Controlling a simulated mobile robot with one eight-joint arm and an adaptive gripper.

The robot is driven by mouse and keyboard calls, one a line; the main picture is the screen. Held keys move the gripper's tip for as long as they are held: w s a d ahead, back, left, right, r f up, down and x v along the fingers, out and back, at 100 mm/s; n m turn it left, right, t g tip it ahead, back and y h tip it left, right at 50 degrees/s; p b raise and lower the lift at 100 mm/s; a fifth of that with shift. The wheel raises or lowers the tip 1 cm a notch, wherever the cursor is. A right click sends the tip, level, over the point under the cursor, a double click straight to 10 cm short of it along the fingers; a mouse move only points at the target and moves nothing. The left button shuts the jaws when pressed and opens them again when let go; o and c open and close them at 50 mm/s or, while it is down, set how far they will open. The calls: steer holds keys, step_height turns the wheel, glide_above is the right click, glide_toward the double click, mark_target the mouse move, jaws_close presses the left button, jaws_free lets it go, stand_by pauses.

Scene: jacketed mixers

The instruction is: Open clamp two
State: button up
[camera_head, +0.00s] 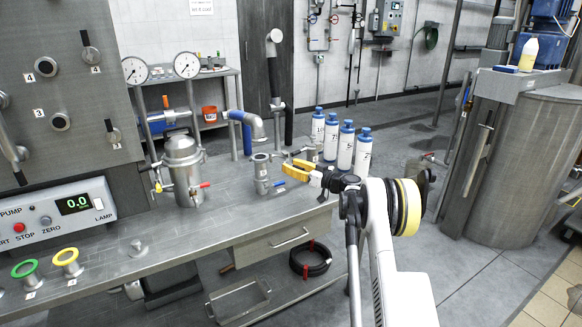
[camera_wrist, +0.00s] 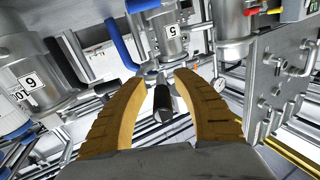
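My gripper (camera_head: 298,168) has yellow fingers and is over the right part of the steel bench. In the wrist view my gripper (camera_wrist: 160,78) is open. A dark, round-ended bar (camera_wrist: 163,98) shows between its fingers, with a gap on each side; I cannot tell if it is a clamp handle. A short steel fitting (camera_head: 262,175) with a blue lever stands just left of my gripper. Another steel fitting (camera_head: 309,154) is partly hidden behind it. No clamp marked two can be made out. In the wrist view, a steel cylinder labelled 5 (camera_wrist: 172,32) stands beyond the fingertips.
Several blue-capped bottles (camera_head: 346,146) stand behind my gripper. A lidded steel vessel (camera_head: 183,168) stands further left. A bent pipe (camera_head: 256,127) hangs above the bench (camera_head: 190,240). A cylinder labelled 6 (camera_wrist: 35,75) is at left in the wrist view.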

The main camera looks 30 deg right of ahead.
steer(key=v, duration=1.2)
steer(key=shift+r, duration=0.1)
steer(key=w+a+r+m+t+h, duration=0.1)
steer(key=a+r+m+t+h, duration=0.15)
steer(key=r, duration=0.85)
steer(key=a+r+m+t+h, duration=0.1)
steer(key=a+r+t+h, duration=0.2)
steer(key=r, duration=0.7)
steer(key=s+a+r+m+g+h, duration=0.4)
steer(key=s+a+r+h, duration=0.1)
steer(key=s+r+h, duration=0.15)
steer(key=s+a+f+n+g+y, duration=0.1)
steer(key=s+a+f+g, duration=0.2)
steer(key=s+a+f, duration=0.4)
steer(key=s+a+f+n+g+y, duration=0.1)
steer(key=s+a+f+g, duration=0.3)
steer(key=s, duration=1.2)
steer(key=s+a+f+n+g+y, duration=0.1)
steer(key=s+a+f+g, duration=0.3)
steer(key=s+a+f, duration=0.7)
steer(key=shift+s+a+f+n+y, duration=0.25)
steer(key=shift+s+f+n+y, duration=0.15)
steer(key=shift+s+y, duration=0.35)
steer(key=shift+w, duration=0.1)
